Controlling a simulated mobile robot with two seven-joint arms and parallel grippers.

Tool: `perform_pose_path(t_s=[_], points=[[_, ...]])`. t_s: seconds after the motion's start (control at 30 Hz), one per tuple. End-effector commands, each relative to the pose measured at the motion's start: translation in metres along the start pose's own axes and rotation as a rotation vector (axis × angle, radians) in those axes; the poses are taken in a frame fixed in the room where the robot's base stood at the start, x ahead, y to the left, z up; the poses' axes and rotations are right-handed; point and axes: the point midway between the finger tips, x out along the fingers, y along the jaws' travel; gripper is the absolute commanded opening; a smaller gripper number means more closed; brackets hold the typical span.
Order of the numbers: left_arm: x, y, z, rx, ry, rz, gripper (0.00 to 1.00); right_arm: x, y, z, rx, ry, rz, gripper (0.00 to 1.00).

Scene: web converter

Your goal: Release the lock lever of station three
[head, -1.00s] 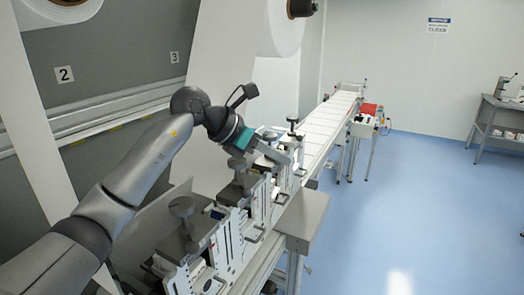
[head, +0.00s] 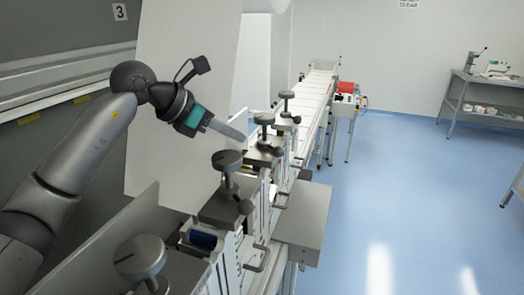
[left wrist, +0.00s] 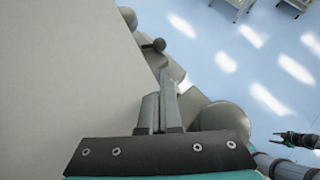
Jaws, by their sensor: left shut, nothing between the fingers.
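Several stations stand in a row along the line, each with a round grey knob on a post and a small black ball-ended lever. In the head view one lever's ball (head: 245,206) shows beside the near knob (head: 227,160), and another ball (head: 277,150) is farther along. I cannot tell from markings which station is three. My left gripper (head: 242,134) is shut and empty, in front of the white web, close to a farther knob (head: 264,118). In the left wrist view its fingers (left wrist: 163,85) point toward a dark ball (left wrist: 159,44). A dark gripper, apparently my right (left wrist: 290,137), shows small there.
The white web (head: 185,100) hangs behind my left gripper. A wall sign (head: 119,12) reads 3. A white conveyor (head: 316,88) runs away from the stations. A grey ledge (head: 303,212) juts out on the near side. Blue floor on the right is mostly open, with a bench (head: 480,98) beyond.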

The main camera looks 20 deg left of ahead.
Motion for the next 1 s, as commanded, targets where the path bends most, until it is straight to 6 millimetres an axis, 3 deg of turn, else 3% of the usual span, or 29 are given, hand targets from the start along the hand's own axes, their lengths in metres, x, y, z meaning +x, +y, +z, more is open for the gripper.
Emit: perform_pose_path(t_s=[0.23, 0.7, 1.0], points=[[0.008, -0.001, 0.001, -0.002, -0.001, -0.003, 0.00, -0.002, -0.004, -0.011, 0.003, 0.020, -0.005, 0.50], [0.083, -0.001, 0.001, -0.003, 0.000, -0.003, 0.00, -0.015, -0.012, -0.017, 0.005, 0.027, -0.015, 0.50], [0.100, 0.000, 0.000, 0.000, 0.000, 0.000, 0.00, -0.017, -0.006, -0.014, 0.001, 0.023, -0.009, 0.50]])
